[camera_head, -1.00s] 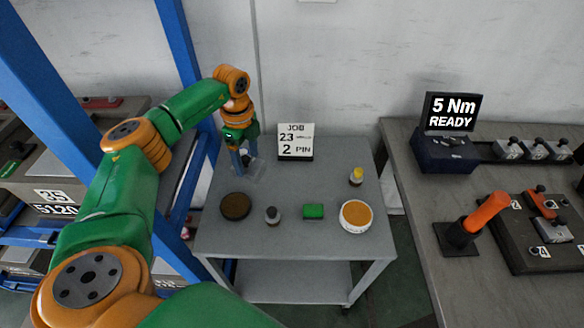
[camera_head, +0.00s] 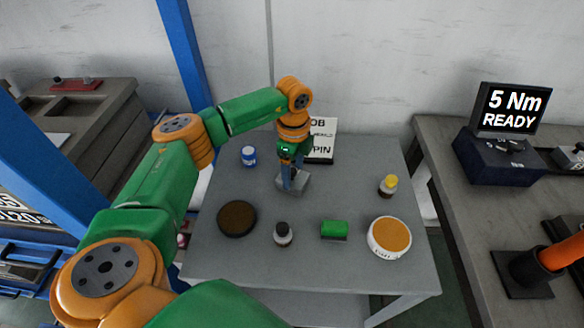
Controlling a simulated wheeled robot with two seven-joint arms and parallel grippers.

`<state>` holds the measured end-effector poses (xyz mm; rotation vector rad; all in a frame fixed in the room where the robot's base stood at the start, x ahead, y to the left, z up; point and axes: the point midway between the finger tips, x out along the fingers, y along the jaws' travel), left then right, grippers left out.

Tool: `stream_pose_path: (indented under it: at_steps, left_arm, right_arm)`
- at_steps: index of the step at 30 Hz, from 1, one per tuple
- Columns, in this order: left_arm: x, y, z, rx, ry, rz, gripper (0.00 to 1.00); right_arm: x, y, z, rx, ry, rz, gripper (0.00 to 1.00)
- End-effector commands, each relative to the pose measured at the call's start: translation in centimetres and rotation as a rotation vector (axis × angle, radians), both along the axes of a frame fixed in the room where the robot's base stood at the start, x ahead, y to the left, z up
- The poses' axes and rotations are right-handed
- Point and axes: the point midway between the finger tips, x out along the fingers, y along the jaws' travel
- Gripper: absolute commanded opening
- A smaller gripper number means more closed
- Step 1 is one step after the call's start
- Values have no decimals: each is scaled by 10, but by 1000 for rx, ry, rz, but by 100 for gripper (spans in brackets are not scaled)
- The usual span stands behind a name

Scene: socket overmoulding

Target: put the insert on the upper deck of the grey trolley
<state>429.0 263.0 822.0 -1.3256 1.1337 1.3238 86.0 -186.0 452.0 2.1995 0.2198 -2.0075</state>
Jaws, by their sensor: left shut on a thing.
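My left gripper (camera_head: 291,184) is shut on the insert, a small grey block (camera_head: 300,183), over the back middle of the grey trolley's upper deck (camera_head: 345,265). The fingers point down and hide part of the insert. I cannot tell whether the insert touches the deck or hangs just above it. My right gripper is not in view.
On the deck stand a blue jar (camera_head: 249,156), a dark brown disc (camera_head: 237,218), a dark-capped bottle (camera_head: 282,234), a green block (camera_head: 334,230), an orange-topped tub (camera_head: 390,237), a yellow-capped bottle (camera_head: 388,186) and a job sign (camera_head: 322,140). A workbench (camera_head: 465,200) stands right.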

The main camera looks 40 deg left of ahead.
Motion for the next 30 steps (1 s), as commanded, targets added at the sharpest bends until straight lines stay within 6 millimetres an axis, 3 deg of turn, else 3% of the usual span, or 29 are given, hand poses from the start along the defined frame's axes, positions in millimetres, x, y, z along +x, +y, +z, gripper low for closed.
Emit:
stream_pose_path:
  at_steps: [2,3,5,14,17,24,30]
  left_arm:
    - [0,0,-2,-1,-1,0,0]
    - [0,0,-2,0,0,-1,85]
    - [0,0,-2,0,0,-1,100]
    - [0,0,5,-1,-2,0,100]
    - [1,0,25,0,-5,1,100]
    - [1,0,92,-1,-5,-1,100]
    - [0,0,119,-1,-1,0,100]
  right_arm:
    - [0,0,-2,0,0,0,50]
    - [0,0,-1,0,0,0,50]
    - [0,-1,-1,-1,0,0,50]
    - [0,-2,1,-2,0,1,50]
    - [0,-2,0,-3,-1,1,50]
    - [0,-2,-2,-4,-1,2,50]
    - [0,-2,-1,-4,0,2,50]
